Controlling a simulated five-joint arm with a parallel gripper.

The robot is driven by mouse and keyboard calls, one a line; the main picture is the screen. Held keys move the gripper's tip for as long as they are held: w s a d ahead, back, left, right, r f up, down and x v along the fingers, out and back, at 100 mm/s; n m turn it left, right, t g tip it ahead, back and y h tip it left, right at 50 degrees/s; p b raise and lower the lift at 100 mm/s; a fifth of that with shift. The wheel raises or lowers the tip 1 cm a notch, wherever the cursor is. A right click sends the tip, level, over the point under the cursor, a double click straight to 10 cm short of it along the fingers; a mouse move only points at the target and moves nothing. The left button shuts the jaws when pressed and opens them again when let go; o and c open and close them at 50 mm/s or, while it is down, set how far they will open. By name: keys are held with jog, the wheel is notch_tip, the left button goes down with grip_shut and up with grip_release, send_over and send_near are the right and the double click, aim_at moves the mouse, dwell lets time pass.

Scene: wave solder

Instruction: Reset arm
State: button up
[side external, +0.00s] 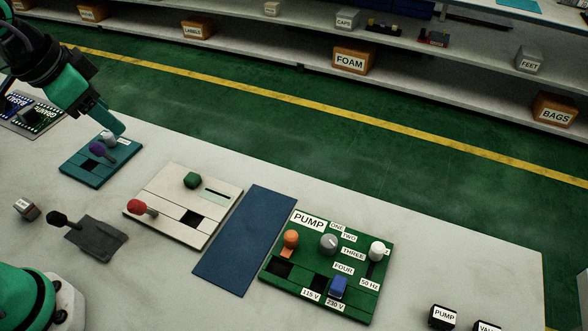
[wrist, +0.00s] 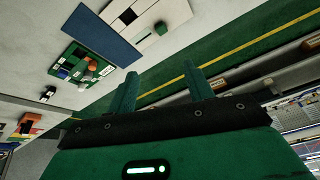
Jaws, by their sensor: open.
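My gripper (side external: 112,122) is at the upper left in the side view, with its teal fingers pointing down near the far edge of the table. In the wrist view my gripper (wrist: 158,82) shows two fingers spread apart with nothing between them. In the side view its fingertips overlap the far corner of a small teal board (side external: 70,172). This board carries a purple-knobbed lever (side external: 98,149) and a pale knob (side external: 109,138), partly behind the fingers. I cannot tell how high the fingertips are above the board.
On the table are a white board (side external: 165,227) with a red-knobbed lever, a dark plate (side external: 98,243) with a black lever, a blue mat (side external: 243,240) and the green PUMP board (side external: 312,292). Labelled blocks stand front right. Shelves with a FOAM box (side external: 352,61) are beyond the aisle.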

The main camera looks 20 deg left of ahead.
jog(key=s+a+f+n+t, duration=0.1)
jog(key=s+a+f+n, duration=0.1)
jog(key=s+a+n, duration=0.2)
jog(key=shift+s+a+y, duration=0.4)
jog(key=shift+s+a, duration=0.1)
jog(key=shift+s, duration=0.65)
